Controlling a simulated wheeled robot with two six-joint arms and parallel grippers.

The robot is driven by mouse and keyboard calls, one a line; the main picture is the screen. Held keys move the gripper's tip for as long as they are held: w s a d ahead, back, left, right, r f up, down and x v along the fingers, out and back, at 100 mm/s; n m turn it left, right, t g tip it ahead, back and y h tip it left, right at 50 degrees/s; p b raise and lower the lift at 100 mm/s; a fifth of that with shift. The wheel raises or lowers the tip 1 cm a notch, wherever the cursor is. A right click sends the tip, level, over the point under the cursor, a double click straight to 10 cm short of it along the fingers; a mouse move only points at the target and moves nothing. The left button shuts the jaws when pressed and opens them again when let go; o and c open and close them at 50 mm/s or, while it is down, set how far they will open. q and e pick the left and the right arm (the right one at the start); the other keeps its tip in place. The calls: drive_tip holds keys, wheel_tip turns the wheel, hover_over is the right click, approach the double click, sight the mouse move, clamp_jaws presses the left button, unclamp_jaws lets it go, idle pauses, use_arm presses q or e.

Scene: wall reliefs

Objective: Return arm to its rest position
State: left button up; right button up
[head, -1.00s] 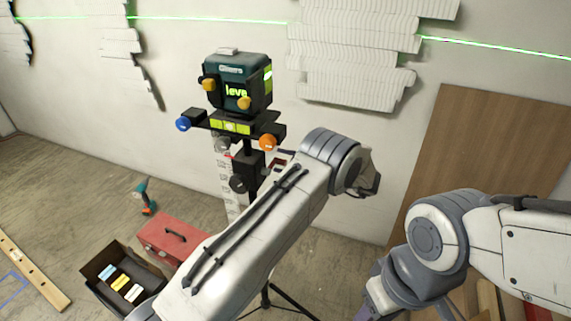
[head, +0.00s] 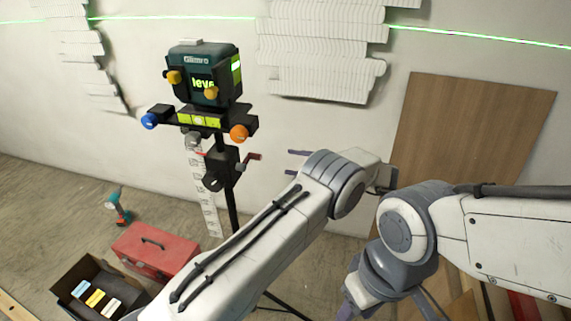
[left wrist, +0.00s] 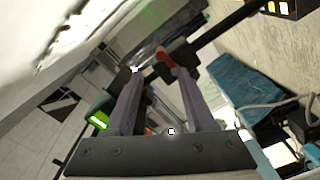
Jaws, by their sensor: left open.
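My left arm reaches up from the bottom of the head view and folds at its elbow. The fingertips of my left gripper (head: 291,163) show beside that elbow, pointing left, open and apart from the crank. The left wrist view shows both fingers of the left gripper (left wrist: 160,75) spread with nothing held between them. The red crank handle (head: 252,157) on the laser level's stand lies just left of the fingertips; it also shows beyond the fingers in the left wrist view (left wrist: 165,57).
The dark green laser level (head: 204,73) stands on a tripod with coloured knobs. A red toolbox (head: 156,250), an open black box (head: 88,285) and a drill (head: 117,207) are on the floor. A wooden board (head: 475,150) leans on the wall at right. White relief panels (head: 320,45) hang on the wall.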

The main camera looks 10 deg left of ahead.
idle(0.4)
use_arm(q)
drive_tip(key=w+a+r+m+t+h, duration=0.2)
drive_tip(key=w+r+m+t+h, duration=0.25)
drive_tip(key=w+m+t, duration=0.2)
drive_tip(key=w+a+r+m+t+h, duration=0.3)
drive_tip(key=w+r+m+t+h, duration=0.15)
drive_tip(key=w+m+t, duration=0.2)
drive_tip(key=s+a+f+m+g+h, duration=0.1)
drive_tip(key=s+f+m+g+h, duration=0.3)
drive_tip(key=s, duration=0.8)
drive_tip(key=s+f+m+g+h, duration=0.2)
drive_tip(key=s+f+m+g, duration=0.15)
drive_tip(key=s+m, duration=0.6)
drive_tip(key=s+a+f+m+g+h, duration=0.1)
drive_tip(key=s+f+m+g+h, duration=0.3)
drive_tip(key=s, duration=1.1)
drive_tip(key=s+d+r+m+g+p, duration=0.1)
drive_tip(key=s+d+r+m+p, duration=0.1)
drive_tip(key=s+d, duration=0.4)
drive_tip(key=s+d+r+m+g+p, duration=0.1)
drive_tip(key=s+d+r+m+p, duration=0.2)
drive_tip(key=s+d+r, duration=0.3)
drive_tip(key=shift+s+d+r+m, duration=0.45)
drive_tip(key=shift+d+r, duration=0.2)
drive_tip(key=shift+d, duration=0.25)
